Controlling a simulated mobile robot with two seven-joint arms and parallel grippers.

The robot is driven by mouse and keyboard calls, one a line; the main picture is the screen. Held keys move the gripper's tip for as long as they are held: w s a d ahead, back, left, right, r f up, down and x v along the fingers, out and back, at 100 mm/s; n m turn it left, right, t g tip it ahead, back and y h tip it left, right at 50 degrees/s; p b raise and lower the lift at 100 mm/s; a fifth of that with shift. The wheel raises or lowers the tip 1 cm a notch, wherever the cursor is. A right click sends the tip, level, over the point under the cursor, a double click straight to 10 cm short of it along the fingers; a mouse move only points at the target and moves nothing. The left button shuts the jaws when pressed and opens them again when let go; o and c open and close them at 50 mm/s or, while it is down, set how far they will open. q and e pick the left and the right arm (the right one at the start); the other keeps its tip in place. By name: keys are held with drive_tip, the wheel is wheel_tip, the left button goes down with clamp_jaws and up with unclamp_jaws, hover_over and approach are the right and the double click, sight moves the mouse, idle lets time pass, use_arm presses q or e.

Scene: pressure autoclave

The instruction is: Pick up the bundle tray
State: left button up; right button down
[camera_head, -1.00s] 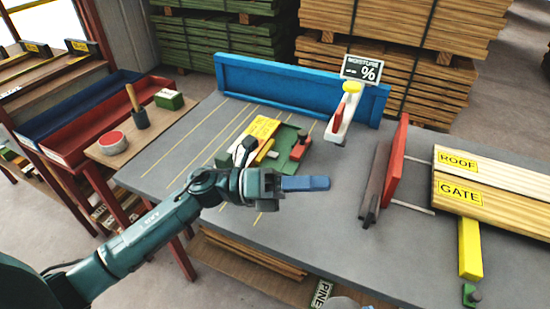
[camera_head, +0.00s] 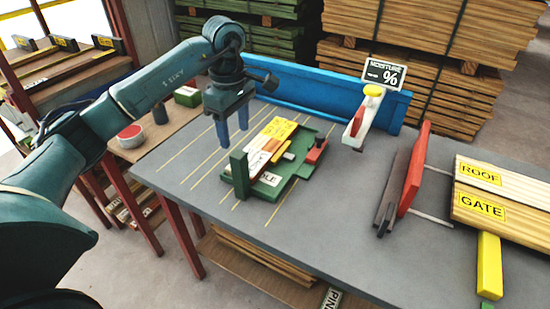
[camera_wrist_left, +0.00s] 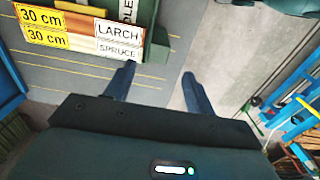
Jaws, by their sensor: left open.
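The bundle tray (camera_head: 284,188) is a green tray on the grey table, with an upright green post at its near left end and a red block at its right end. It holds labelled wooden pieces (camera_head: 272,143) with yellow and white tags. In the left wrist view the tags (camera_wrist_left: 82,26) read 30 cm, LARCH and SPRUCE at the upper left. My left gripper (camera_head: 232,128) points down above the table, left of the tray and apart from it. Its two blue fingers are open and empty, also in the left wrist view (camera_wrist_left: 157,82). My right gripper is not in view.
A blue backstop (camera_head: 322,94) runs along the table's rear edge. A moisture meter (camera_head: 360,120) with a % sign stands behind the tray. A red-faced stop (camera_head: 415,165) and planks marked ROOF and GATE (camera_head: 490,190) lie right. The table front is clear.

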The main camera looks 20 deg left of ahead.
sight(241, 154)
use_arm(q)
wheel_tip(241, 154, down, 3)
drive_tip(key=shift+f, duration=0.1)
drive_tip(key=shift+d+f+p, duration=0.2)
drive_tip(key=shift+f+p, duration=0.2)
drive_tip(key=shift+f, duration=0.95)
drive_tip(key=shift+d+f+p, duration=0.2)
drive_tip(key=shift+f+p, duration=0.15)
drive_tip(key=shift+f, duration=1)
drive_tip(key=shift+c, duration=0.4)
clamp_jaws()
drive_tip(key=shift+w+r, duration=0.15)
drive_tip(key=shift+r, duration=0.05)
